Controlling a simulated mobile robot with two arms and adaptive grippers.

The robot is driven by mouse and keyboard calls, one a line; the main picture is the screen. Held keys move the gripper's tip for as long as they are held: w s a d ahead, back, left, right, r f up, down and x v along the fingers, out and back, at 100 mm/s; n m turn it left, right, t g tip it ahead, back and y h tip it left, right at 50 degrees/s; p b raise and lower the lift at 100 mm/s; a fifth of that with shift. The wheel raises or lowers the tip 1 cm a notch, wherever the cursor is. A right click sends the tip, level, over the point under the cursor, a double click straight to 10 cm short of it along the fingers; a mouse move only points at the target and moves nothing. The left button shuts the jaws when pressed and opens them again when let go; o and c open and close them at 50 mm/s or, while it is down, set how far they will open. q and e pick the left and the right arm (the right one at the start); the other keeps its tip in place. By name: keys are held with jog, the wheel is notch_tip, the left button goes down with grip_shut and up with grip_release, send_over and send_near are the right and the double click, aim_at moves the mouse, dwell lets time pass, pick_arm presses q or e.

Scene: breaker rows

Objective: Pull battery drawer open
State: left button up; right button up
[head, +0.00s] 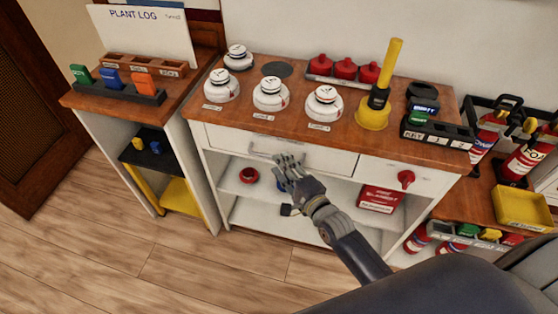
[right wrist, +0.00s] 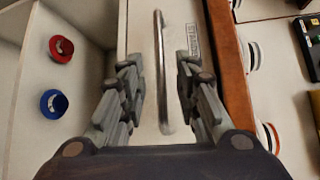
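A wide white drawer (head: 225,136) with a metal bar handle (head: 265,151) is in the cabinet front, below the wooden top. It looks shut. A label on it shows only partly in the right wrist view. My right gripper (head: 289,160) is in front of this drawer, by the handle. In the right wrist view the bar handle (right wrist: 161,70) stands between the two spread fingers of the right gripper (right wrist: 160,85), with gaps on both sides. My left gripper is not in view.
The open shelf below holds a red ring (head: 249,175), a blue ring (right wrist: 54,103) and a red box (head: 380,198). White round detectors (head: 271,94) and a yellow-handled plunger-like tool (head: 376,105) stand on top. Fire extinguishers (head: 524,158) are at right. The floor in front is clear.

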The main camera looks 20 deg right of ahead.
jog(key=shift+x, duration=1.4)
jog(key=shift+c, duration=0.4)
grip_shut()
jog(key=shift+s, duration=0.1)
